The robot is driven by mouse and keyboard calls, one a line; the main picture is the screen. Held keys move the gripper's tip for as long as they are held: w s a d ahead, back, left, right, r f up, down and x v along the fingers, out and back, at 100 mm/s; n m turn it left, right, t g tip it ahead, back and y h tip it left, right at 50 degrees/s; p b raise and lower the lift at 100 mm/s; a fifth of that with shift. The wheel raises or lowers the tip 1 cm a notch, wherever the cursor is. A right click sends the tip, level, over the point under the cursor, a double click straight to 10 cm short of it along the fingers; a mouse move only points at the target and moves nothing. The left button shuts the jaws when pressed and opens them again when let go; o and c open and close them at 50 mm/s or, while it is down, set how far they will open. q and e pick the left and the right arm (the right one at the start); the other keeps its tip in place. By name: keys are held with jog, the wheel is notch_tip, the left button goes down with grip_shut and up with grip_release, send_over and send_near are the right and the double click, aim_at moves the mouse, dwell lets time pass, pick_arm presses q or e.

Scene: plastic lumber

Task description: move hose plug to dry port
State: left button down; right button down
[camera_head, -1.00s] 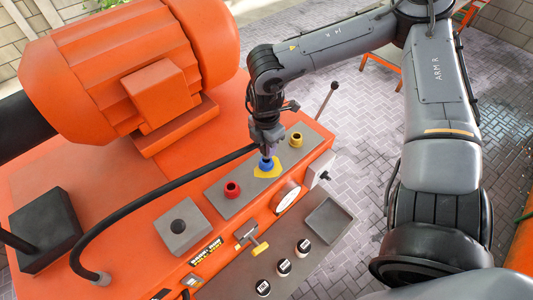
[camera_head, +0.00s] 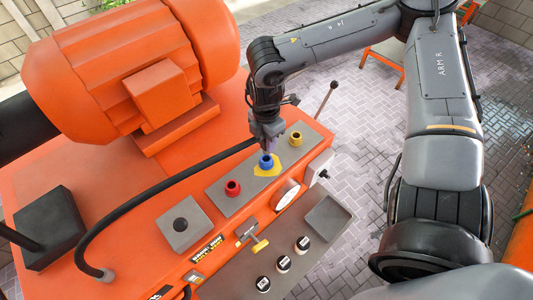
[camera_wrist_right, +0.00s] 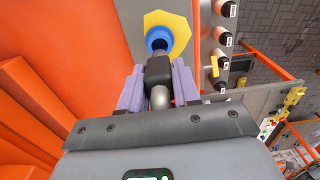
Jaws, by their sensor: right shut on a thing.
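My right gripper (camera_head: 268,143) points down over the grey port panel, just above the blue port (camera_head: 266,163). In the right wrist view its purple fingers (camera_wrist_right: 159,85) are shut on the dark hose plug (camera_wrist_right: 158,70). The blue port (camera_wrist_right: 158,40) shows an open ring just beyond the plug, which appears apart from it. A yellow patch (camera_head: 262,171) surrounds the blue port's base. A red port (camera_head: 232,187) and a yellow port (camera_head: 295,139) stand on either side. The black hose (camera_head: 165,192) arcs over the orange deck to my gripper. My left gripper is out of view.
A big orange motor (camera_head: 135,75) fills the upper left. A lever (camera_head: 326,98) rises behind the panel. Several labelled caps stand on the front shelf.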

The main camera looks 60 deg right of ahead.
jog(key=shift+r+p, duration=0.9)
jog(key=shift+r, duration=0.75)
